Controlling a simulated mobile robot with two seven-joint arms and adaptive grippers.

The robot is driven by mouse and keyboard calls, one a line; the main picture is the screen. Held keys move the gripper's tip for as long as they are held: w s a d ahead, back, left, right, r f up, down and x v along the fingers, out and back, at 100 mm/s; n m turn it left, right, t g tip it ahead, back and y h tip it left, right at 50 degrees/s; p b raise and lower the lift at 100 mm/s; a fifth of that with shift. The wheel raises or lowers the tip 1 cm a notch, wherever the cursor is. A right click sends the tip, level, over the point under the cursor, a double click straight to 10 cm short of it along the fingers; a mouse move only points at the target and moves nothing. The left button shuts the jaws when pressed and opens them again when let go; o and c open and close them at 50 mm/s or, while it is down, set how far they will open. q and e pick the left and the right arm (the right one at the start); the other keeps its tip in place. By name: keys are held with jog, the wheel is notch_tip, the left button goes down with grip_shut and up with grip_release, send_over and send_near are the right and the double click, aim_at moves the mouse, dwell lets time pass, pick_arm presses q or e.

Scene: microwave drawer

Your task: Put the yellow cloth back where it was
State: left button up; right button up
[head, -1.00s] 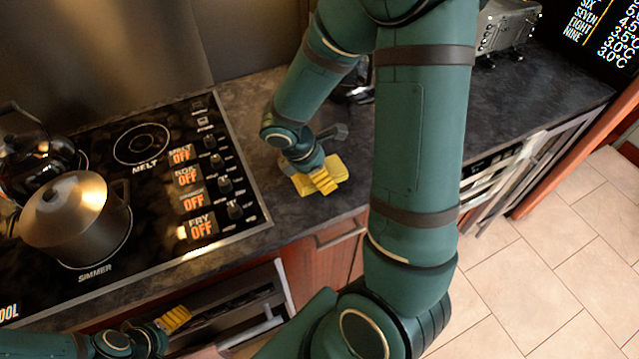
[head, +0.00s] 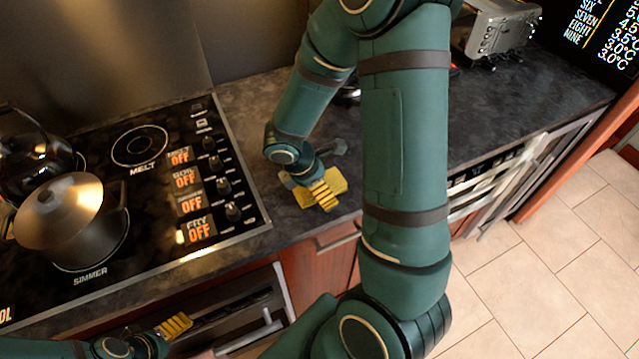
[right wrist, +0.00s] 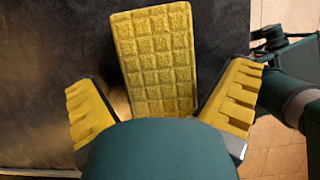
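The yellow cloth (head: 337,179) lies flat on the dark countertop near its front edge, to the right of the stove. In the right wrist view the cloth (right wrist: 155,45) is a waffle-patterned rectangle, slightly tilted. My right gripper (head: 323,196) is at the cloth, partly covering it in the head view. In the right wrist view its yellow fingers (right wrist: 162,85) are spread wide, one on each side of the cloth's near end, with gaps to it. My left gripper (head: 174,327) is low at the left, in front of the stove; its opening is unclear.
The stove (head: 150,205) with a lidded pot (head: 62,215) and a dark kettle (head: 30,150) is on the left. A metal appliance (head: 500,28) stands at the back right. Counter to the right of my right arm (head: 500,110) is bare. An oven handle (head: 250,335) is below the counter.

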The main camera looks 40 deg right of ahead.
jog(key=shift+r, duration=0.1)
jog(key=shift+w+r+p, duration=0.1)
jog(key=shift+r+p, duration=0.2)
jog(key=shift+r, duration=0.05)
jog(key=p+v, duration=0.2)
jog(key=v, duration=0.9)
jog(key=shift+a+r, duration=0.15)
jog(key=shift+a, duration=0.05)
